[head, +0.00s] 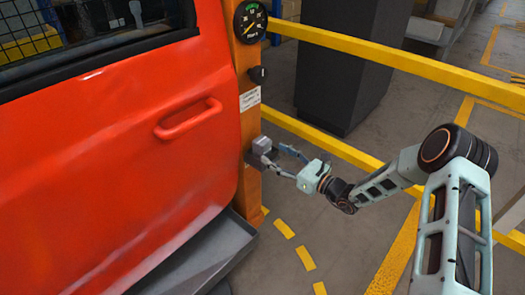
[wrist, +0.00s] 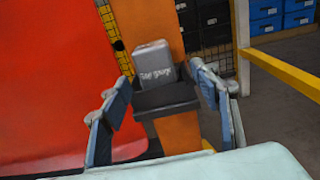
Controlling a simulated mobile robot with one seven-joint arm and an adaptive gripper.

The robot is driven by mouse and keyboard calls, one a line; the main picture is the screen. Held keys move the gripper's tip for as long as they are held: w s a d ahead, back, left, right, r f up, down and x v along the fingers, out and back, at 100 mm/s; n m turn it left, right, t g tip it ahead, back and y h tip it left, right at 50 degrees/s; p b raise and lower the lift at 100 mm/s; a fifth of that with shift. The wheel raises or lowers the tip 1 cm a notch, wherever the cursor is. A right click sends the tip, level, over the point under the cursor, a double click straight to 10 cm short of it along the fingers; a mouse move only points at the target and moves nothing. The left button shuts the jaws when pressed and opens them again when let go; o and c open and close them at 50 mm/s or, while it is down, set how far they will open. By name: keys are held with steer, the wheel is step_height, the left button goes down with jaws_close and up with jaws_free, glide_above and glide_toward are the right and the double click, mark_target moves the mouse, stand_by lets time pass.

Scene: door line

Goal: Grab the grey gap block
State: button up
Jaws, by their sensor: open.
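The grey gap block (head: 262,145) sits in a dark holder (head: 257,161) on the side of an orange post, right of the red door. In the wrist view the grey block (wrist: 152,66) stands upright in the black holder (wrist: 166,100), with lettering on its face. My gripper (head: 277,156) is open in front of the block. In the wrist view its two fingers (wrist: 161,103) are spread to the left and right of the holder, with the block beyond and between them. I see no contact with the block.
The red door (head: 120,140) with its handle (head: 188,118) fills the left side. The orange post (head: 248,100) carries a gauge (head: 250,22) and a black knob (head: 258,75). Yellow rails (head: 400,58) and a dark pillar (head: 335,60) stand behind. A grey ledge (head: 200,255) runs under the door.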

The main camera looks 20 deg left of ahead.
mark_target(268, 150)
steer(key=x, duration=0.2)
steer(key=b+x, duration=0.1)
steer(key=x, duration=0.1)
steer(key=b+x, duration=0.1)
steer(key=x, duration=0.1)
steer(key=shift+s+a+r, duration=0.2)
steer(key=shift+a+r, duration=0.1)
steer(key=shift+r, duration=0.05)
steer(key=shift+c, duration=0.6)
